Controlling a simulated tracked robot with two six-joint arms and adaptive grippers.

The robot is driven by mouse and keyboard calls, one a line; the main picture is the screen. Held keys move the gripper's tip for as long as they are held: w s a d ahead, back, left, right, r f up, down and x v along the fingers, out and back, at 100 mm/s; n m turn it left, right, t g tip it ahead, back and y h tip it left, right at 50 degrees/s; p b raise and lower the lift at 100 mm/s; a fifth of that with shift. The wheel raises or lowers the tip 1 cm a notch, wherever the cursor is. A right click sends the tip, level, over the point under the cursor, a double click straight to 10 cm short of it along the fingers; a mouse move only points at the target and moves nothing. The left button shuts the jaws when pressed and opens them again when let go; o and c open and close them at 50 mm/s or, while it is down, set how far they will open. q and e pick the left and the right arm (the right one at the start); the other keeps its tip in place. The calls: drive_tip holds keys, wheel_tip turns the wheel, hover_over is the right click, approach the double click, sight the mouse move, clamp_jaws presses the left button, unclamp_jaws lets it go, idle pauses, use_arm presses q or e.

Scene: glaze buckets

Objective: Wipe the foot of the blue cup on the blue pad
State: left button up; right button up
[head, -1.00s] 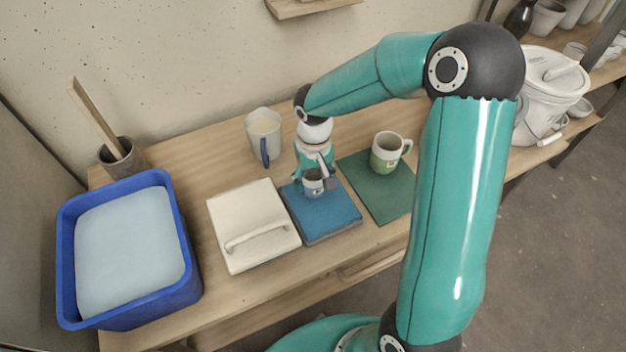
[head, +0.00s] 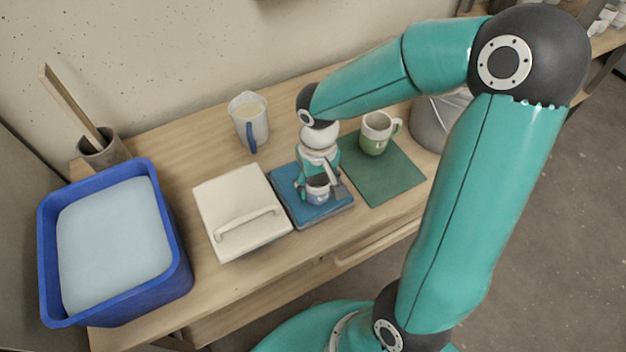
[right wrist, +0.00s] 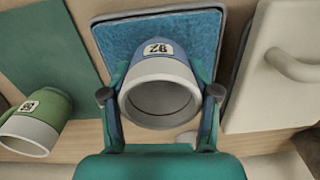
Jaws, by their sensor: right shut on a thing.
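The blue cup (head: 318,190), white-rimmed with a number label, is upright over the blue pad (head: 334,213). My right gripper (head: 319,185) is shut on it, one finger on each side. In the right wrist view, the cup (right wrist: 160,72) sits between the fingertips (right wrist: 160,94), its open mouth toward the camera. The blue pad (right wrist: 118,38) shows behind it. The cup's foot is hidden in that view, and I cannot tell whether it touches the pad. My left gripper is not in view.
A green mat (head: 398,180) with a green-and-white mug (head: 374,138) lies right of the pad. A cream lidded box (head: 222,200) is close on the left. A pitcher (head: 250,125) stands behind; a blue tub (head: 170,285) is far left.

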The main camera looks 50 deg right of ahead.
drive_tip(key=shift+r, duration=0.1)
wheel_tip(320, 180, up, 7)
drive_tip(key=p, duration=0.5)
idle(0.7)
drive_tip(key=shift+w+d+f+p, duration=0.2)
drive_tip(key=shift+w+f, duration=0.35)
drive_tip(key=shift+f, duration=0.5)
drive_tip(key=shift+w+d+f+p, duration=0.2)
drive_tip(key=shift+w+f, duration=0.35)
drive_tip(key=shift+f, duration=0.55)
drive_tip(key=shift+w+d+f+p, duration=0.1)
drive_tip(key=shift+w+f+p, duration=0.1)
drive_tip(key=shift+w+f, duration=0.6)
drive_tip(key=shift+s+f, duration=0.2)
drive_tip(key=shift+s, duration=0.1)
drive_tip(key=shift+f+b, duration=0.55)
